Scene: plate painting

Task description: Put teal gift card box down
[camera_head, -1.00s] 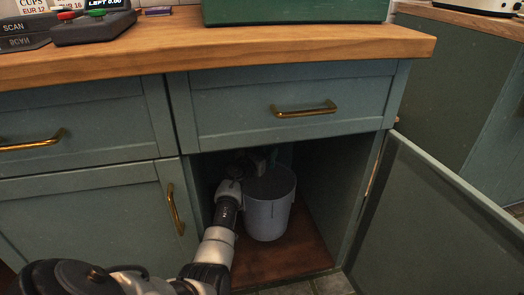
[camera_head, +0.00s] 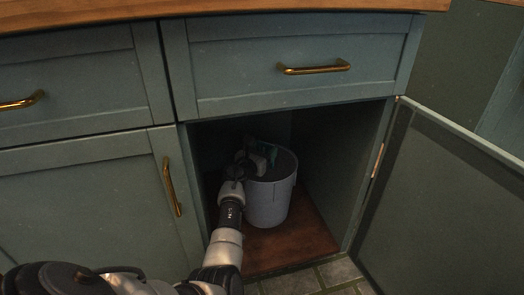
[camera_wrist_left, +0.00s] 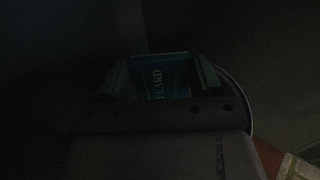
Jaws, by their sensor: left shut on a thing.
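The teal gift card box (camera_head: 273,151) shows as a small teal patch at my left gripper (camera_head: 262,158), above the open top of a pale bucket (camera_head: 268,206) inside the open cabinet. In the left wrist view the box (camera_wrist_left: 170,77), with "CARD" lettering, lies between the two fingers of my left gripper (camera_wrist_left: 163,78), which is shut on it. The bucket's rim (camera_wrist_left: 243,82) curves behind the gripper there. The picture is very dark, so whether the box touches the bucket cannot be told. My right gripper is not in view.
The cabinet door (camera_head: 440,205) stands open at the right. A closed drawer (camera_head: 300,85) is above the opening. The brown cabinet floor (camera_head: 305,232) is bare to the right of the bucket. A closed door with a brass handle (camera_head: 172,187) is at the left.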

